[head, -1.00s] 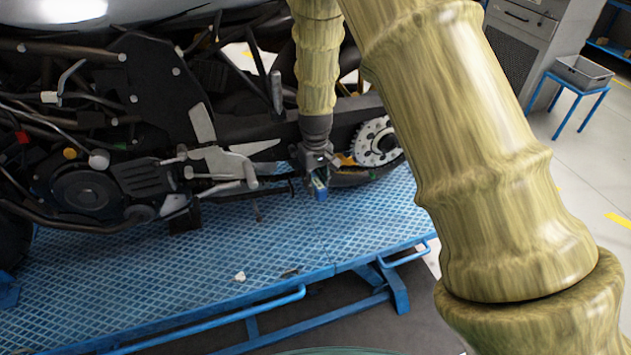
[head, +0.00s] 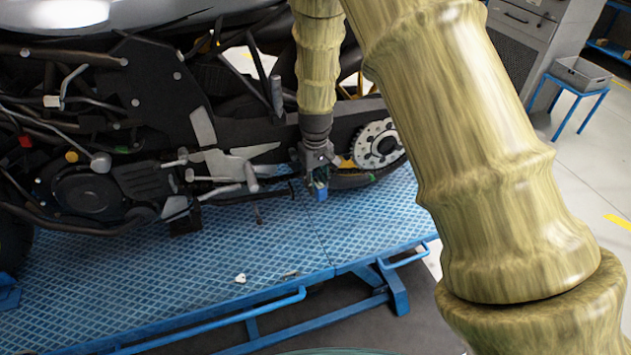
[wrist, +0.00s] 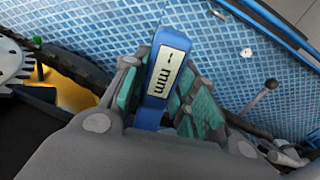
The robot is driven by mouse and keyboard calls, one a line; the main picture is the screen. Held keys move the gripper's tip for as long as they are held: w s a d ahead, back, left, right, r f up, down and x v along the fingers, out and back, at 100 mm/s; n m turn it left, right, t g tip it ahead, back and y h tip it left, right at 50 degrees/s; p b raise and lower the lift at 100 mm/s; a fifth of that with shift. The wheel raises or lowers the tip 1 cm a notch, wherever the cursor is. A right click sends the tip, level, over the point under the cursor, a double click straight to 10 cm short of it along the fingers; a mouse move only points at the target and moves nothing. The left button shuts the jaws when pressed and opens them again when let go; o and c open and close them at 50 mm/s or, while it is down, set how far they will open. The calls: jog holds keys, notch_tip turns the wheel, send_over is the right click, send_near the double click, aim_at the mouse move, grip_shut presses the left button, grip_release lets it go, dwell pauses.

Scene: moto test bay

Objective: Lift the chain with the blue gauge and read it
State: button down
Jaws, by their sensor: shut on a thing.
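My gripper (wrist: 168,105) is shut on the blue gauge (wrist: 152,112), with teal-padded fingers on either side of it. The gauge's pale display faces my wrist camera and shows a dash mark and "mm", with no digits that I can make out. In the head view the gauge (head: 321,193) hangs below my gripper (head: 318,172), beside the motorcycle's rear sprocket (head: 378,144). A dark chain-like band (wrist: 75,70) runs from the sprocket towards the gripper in the wrist view. Whether the gauge touches the chain is hidden.
The motorcycle (head: 150,130) stands on a blue patterned lift platform (head: 130,260). A small white piece (head: 240,278) lies on it near the front edge. A lever with a round knob (wrist: 270,86) is right of the gripper. A grey bin (head: 582,72) sits on a blue stand.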

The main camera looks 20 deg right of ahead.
jog(key=shift+r+p, duration=0.85)
jog(key=shift+r, duration=0.55)
dwell(0.4)
jog(key=shift+f, duration=0.35)
dwell(0.4)
jog(key=shift+f+b, duration=0.9)
jog(key=shift+f, duration=0.7)
jog(key=s+p, duration=0.1)
jog(key=s, duration=0.7)
jog(key=shift+d, duration=0.15)
dwell(0.9)
jog(key=shift+f, duration=0.1)
jog(key=s+a+f+m+b, duration=0.1)
jog(key=a+f+b, duration=0.1)
jog(key=f+b, duration=0.4)
jog(key=s+a+f+b, duration=0.2)
jog(key=f+b, duration=0.4)
jog(key=f, duration=0.4)
jog(key=shift+s+a+f+m+b, duration=0.2)
jog(key=shift+a+f+m+b, duration=0.05)
jog(key=shift+a+m+b, duration=0.15)
